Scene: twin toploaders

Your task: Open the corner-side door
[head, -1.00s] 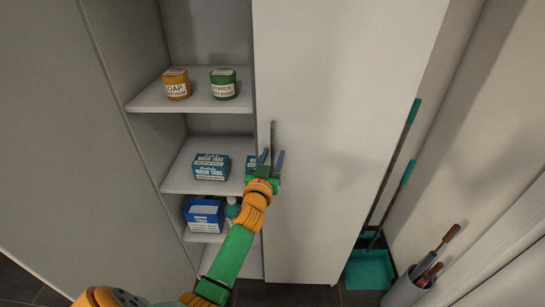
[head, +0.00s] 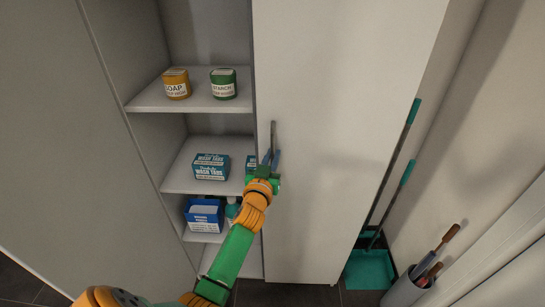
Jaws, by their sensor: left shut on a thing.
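The corner-side door (head: 335,130) is the pale, tall panel at the right of the cabinet, beside the room corner. It stands across the right part of the cabinet front. Its dark upright bar handle (head: 273,133) is near its left edge. The gripper hides the handle's lower end. My right gripper is not in view.
Left of the door, open shelves hold a soap tin (head: 176,85), a starch tin (head: 223,85), a wash tabs box (head: 211,167) and a blue box (head: 204,216). At right stand a teal dustpan (head: 369,269) and a grey bin (head: 405,290) with handled tools.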

